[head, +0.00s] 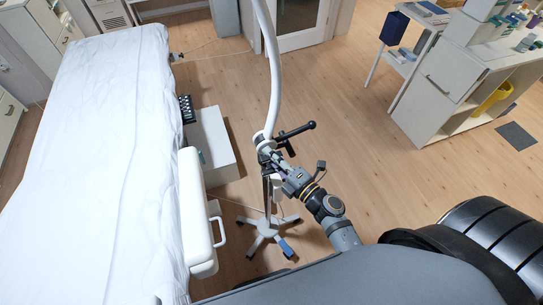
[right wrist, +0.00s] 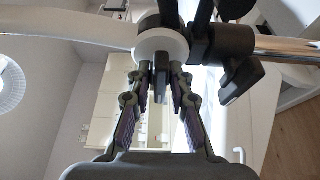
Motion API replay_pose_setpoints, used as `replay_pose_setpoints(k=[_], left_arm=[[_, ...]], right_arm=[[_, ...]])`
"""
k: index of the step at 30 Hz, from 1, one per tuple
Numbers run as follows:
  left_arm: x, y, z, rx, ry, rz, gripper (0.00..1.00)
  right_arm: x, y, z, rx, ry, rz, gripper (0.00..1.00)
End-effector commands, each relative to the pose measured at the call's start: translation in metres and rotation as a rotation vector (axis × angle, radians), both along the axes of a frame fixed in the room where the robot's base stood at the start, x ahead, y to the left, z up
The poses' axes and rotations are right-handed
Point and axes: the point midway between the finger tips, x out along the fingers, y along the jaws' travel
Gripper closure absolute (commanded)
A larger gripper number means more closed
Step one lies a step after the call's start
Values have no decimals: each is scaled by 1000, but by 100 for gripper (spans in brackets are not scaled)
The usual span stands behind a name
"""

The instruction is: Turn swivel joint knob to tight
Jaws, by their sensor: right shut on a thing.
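The swivel joint (head: 266,143) sits at the lower end of a curved white arm (head: 275,75), on top of a wheeled stand. A black handle (head: 298,131) sticks out from it to the right. In the right wrist view the joint shows as a black clamp with a white round collar (right wrist: 162,46). My right gripper (head: 276,158) reaches up to the joint from below right. Its fingers (right wrist: 160,82) are closed on a narrow dark knob tab (right wrist: 160,97) hanging below the collar. The knob's tight mark cannot be made out. My left gripper is not in view.
The couch (head: 95,130) with a white sheet fills the left side, with a white armrest (head: 197,205) at its edge. The stand's star base (head: 268,233) is on the floor. A cabinet (head: 455,90) stands at the right. The wooden floor between is clear.

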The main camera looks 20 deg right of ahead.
Motion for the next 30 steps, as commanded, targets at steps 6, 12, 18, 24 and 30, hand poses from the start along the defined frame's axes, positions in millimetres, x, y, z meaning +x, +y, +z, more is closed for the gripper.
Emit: replay_pose_setpoints(k=[6,12,18,24,30], left_arm=[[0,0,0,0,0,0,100],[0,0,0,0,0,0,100],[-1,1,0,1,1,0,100],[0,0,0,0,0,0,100],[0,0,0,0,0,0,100]], right_arm=[[0,0,-1,-2,1,0,57],[0,0,-1,-1,1,0,57],[-9,-4,-2,-3,3,2,57],[-48,-20,-2,-3,7,5,57],[-83,-35,-2,-3,5,5,57]])
